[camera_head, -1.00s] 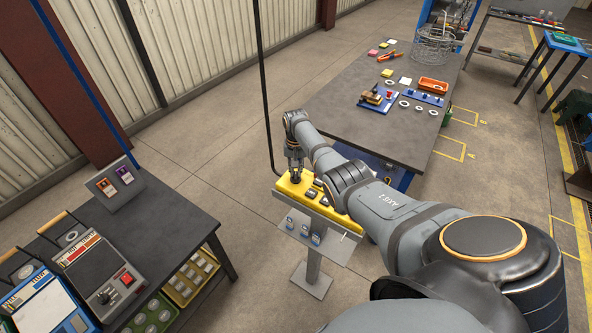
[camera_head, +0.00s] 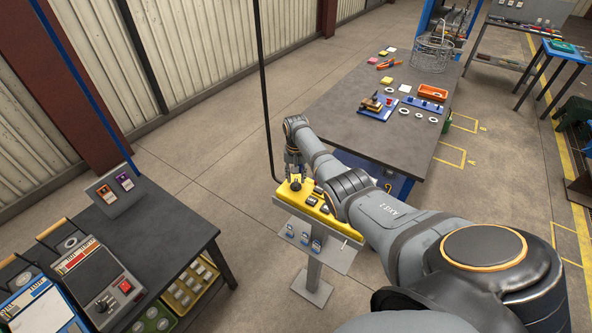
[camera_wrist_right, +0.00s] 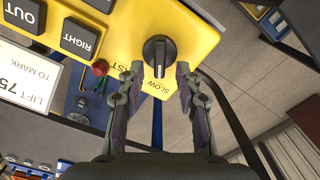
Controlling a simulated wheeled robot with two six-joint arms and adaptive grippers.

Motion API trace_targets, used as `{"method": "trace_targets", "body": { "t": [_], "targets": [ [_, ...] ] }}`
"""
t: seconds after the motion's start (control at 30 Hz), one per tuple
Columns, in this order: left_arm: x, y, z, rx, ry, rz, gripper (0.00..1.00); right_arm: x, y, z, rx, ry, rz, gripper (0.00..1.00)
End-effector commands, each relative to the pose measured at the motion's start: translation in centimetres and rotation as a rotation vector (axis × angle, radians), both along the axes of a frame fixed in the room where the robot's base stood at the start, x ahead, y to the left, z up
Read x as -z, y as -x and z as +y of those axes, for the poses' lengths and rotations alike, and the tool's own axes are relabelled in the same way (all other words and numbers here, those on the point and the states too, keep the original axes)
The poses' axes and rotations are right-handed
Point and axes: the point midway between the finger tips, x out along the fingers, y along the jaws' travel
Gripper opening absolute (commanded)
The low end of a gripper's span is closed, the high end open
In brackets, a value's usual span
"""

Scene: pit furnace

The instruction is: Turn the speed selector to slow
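The speed selector is a black knob (camera_wrist_right: 159,52) on a yellow control box, between a partly hidden label ending in "ST" and a "SLOW" label (camera_wrist_right: 154,88). In the head view the right gripper (camera_head: 295,173) hangs just above the knob (camera_head: 295,185) at the box's left end. My left gripper is not in view.
The yellow box (camera_head: 332,221) sits on a stand. It bears black "OUT" (camera_wrist_right: 22,14) and "RIGHT" (camera_wrist_right: 80,38) buttons and a red button (camera_wrist_right: 100,67). A grey workbench (camera_head: 372,146) stands behind, and a dark table (camera_head: 160,240) at left.

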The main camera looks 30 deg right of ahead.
Motion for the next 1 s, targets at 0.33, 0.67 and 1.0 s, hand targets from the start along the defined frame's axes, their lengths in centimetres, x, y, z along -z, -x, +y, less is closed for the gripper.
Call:
{"method": "trace_targets", "body": {
  "t": [0.33,0.67,1.0],
  "targets": [
    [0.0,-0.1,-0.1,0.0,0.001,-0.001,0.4,-7.9,-0.1,-0.1,-0.001,0.002,-0.003,0.35],
    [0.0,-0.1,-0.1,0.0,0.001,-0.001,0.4,-11.3,0.0,0.0,0.0,0.0,0.0,0.35],
    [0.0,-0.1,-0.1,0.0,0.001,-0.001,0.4,-11.3,0.0,0.0,0.0,0.001,0.001,0.35]
  ]
}}
